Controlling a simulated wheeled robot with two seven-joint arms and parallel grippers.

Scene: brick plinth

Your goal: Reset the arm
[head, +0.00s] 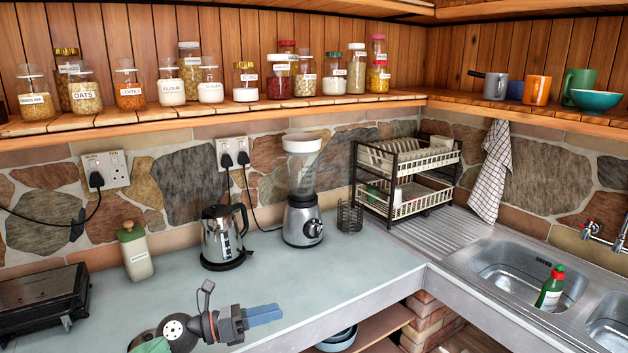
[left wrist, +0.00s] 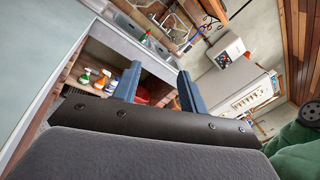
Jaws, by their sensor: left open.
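My left gripper (head: 264,314) is in the head view at the bottom, over the front part of the grey worktop (head: 330,265). Its blue fingers point right and hold nothing. In the left wrist view the two blue fingers of my left gripper (left wrist: 157,88) stand apart with nothing between them. That view is tilted and looks past the fingers toward the space under the counter and the room. My right gripper is in neither view.
A kettle (head: 222,238), a blender (head: 302,200) and a cream bottle (head: 135,252) stand on the worktop behind my left gripper. A black appliance (head: 42,300) is at the left. The sink (head: 520,270) holds a green bottle (head: 550,290). The worktop right of the gripper is clear.

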